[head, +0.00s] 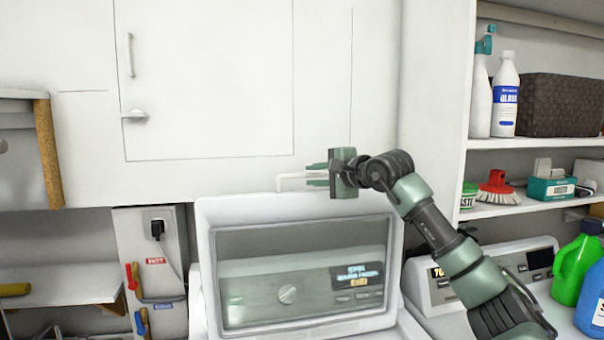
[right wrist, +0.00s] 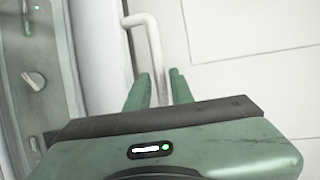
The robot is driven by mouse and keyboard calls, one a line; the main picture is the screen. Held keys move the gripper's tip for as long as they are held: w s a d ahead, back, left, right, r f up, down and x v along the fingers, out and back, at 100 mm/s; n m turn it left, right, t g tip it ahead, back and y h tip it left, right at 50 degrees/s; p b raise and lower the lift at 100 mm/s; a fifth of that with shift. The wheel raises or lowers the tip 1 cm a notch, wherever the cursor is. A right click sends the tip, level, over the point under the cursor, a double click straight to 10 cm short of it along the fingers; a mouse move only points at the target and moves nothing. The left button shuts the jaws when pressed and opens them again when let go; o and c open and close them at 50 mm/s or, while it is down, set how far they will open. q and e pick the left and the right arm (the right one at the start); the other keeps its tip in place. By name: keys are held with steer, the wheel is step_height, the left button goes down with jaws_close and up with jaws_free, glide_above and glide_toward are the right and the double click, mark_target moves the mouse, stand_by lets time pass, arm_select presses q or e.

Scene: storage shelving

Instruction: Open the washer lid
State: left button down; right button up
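The washer lid (head: 300,205) stands upright or nearly so in the middle of the head view, a white frame around a see-through window. The washer's control panel and knob (head: 287,294) show through the window. A bent white handle (head: 291,177) sticks up at the lid's top edge. My right gripper (head: 316,175) has its green fingers on either side of this handle. In the right wrist view the handle (right wrist: 146,32) runs down between the two close-set fingertips (right wrist: 160,80), with little gap on either side. My left gripper is not in view.
White cupboards (head: 210,80) stand close behind the lid and my right gripper. A second machine (head: 485,275) is at the right, under my right arm. Shelves with bottles (head: 505,98) and a brown basket (head: 560,105) are at the right. A green jug (head: 577,262) stands at the far right.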

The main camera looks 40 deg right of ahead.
steer(key=p+x, duration=0.1)
steer(key=x, duration=0.3)
steer(key=shift+w+p, duration=0.2)
steer(key=shift+p, duration=0.15)
steer(key=shift+w+f, duration=0.15)
steer(key=shift+w, duration=0.3)
jaws_close()
steer(key=shift+f, duration=0.15)
stand_by(0.6)
